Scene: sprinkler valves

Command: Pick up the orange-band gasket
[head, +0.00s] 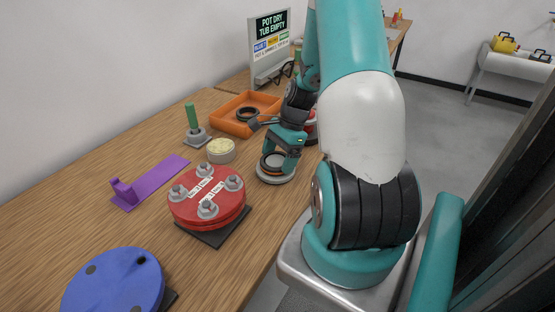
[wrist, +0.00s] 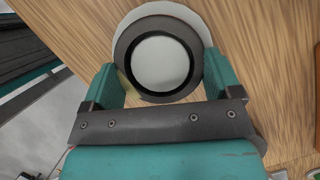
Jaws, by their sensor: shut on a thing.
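My gripper (head: 279,160) is low over a pale round dish (head: 275,179) near the table's right edge. In the wrist view, the two teal fingers of my gripper (wrist: 162,72) press on opposite sides of a dark ring gasket (wrist: 122,52). The gasket lies over the pale dish (wrist: 196,22), whose surface shows through its hole. In the head view the gasket (head: 267,166) is partly hidden by the gripper, with a hint of orange on it. I cannot tell whether it is lifted clear of the dish.
An orange tray (head: 222,121) behind holds another dark ring (head: 247,114). A red bolted flange (head: 207,198), a cream-topped tub (head: 221,150), a green post (head: 192,117), a purple holder (head: 150,184) and a blue disc (head: 113,282) stand on the table. A sign (head: 270,42) stands at the back.

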